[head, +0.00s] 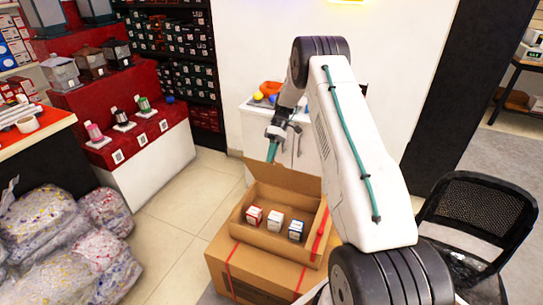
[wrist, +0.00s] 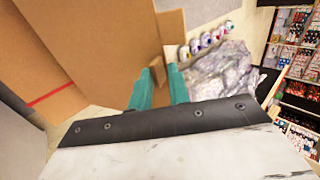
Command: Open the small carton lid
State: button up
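The brown small carton (head: 278,221) stands in the head view with its lid (head: 285,180) raised at the back, so its inside shows. Brown cardboard panels (wrist: 100,45) fill the left of the wrist view. My gripper (head: 272,152) is at the top left corner of the raised lid. In the wrist view my two teal fingers (wrist: 160,75) stand apart, with a narrow cardboard edge (wrist: 156,67) between their tips. I cannot tell whether they press on it.
Small red, white and blue boxes (head: 275,223) sit inside the carton. It rests on a larger taped carton (head: 255,274). A black chair (head: 478,205) is at right. Filled plastic bags (head: 60,240) lie at left, with open floor (head: 175,215) between.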

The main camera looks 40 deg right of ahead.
jog(key=shift+o, duration=0.6)
jog(key=shift+r, duration=0.1)
jog(key=v, duration=0.7)
jog(key=shift+d+r, duration=0.25)
jog(key=shift+w, duration=0.1)
